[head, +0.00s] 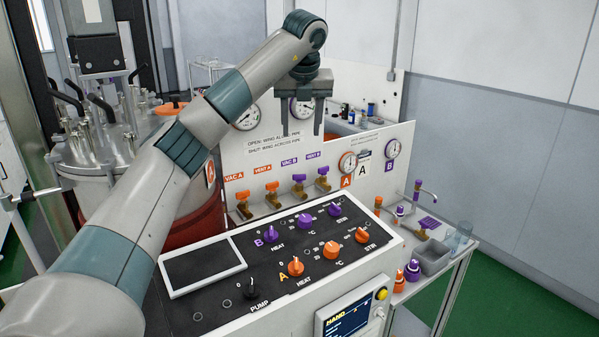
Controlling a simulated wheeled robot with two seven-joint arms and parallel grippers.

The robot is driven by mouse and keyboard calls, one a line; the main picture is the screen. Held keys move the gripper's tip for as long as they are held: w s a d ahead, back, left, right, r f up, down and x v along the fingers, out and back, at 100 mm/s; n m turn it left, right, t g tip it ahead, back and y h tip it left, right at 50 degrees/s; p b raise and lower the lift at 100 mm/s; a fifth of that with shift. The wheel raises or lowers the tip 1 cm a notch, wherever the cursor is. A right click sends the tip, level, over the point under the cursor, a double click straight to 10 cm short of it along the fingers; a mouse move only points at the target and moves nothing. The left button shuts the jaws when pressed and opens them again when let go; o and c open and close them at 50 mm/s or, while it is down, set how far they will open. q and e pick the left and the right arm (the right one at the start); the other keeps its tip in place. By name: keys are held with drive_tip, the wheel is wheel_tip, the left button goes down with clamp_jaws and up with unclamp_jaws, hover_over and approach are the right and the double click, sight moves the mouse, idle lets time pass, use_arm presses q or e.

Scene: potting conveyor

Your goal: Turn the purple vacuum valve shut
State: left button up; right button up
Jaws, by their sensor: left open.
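The purple vacuum valve (298,179) sits under the VAC B label on the white panel behind the control desk. It has a purple wing on a brass body; at this size I cannot tell whether the wing lies along or across its pipe. My left gripper (302,132) points down in front of the panel, above the VAC B valve in the picture. Its two fingers are apart with nothing between them, and it does not touch the valve. My right gripper is not in view.
A purple VENT B valve (323,172) stands close on the right. Orange VENT A (272,188) and VAC A (242,196) valves stand to the left. Gauges hang above. The black desk (215,300) in front carries several knobs. A steel pot (100,185) stands at left.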

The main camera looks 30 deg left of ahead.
use_arm(q)
drive_tip(key=p, duration=0.7)
approach(299, 175)
drive_tip(key=x, duration=0.7)
drive_tip(key=shift+w+a+f, duration=0.1)
drive_tip(key=shift+w, duration=0.1)
drive_tip(key=shift+w+f, duration=0.15)
drive_tip(key=shift+f, duration=0.4)
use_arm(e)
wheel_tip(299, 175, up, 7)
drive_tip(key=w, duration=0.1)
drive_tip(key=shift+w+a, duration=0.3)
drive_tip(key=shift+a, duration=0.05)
use_arm(q)
drive_tip(key=shift+a, duration=0.1)
drive_tip(key=shift+c, duration=0.6)
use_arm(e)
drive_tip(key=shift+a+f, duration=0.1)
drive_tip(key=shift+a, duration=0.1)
use_arm(q)
drive_tip(key=c, duration=0.9)
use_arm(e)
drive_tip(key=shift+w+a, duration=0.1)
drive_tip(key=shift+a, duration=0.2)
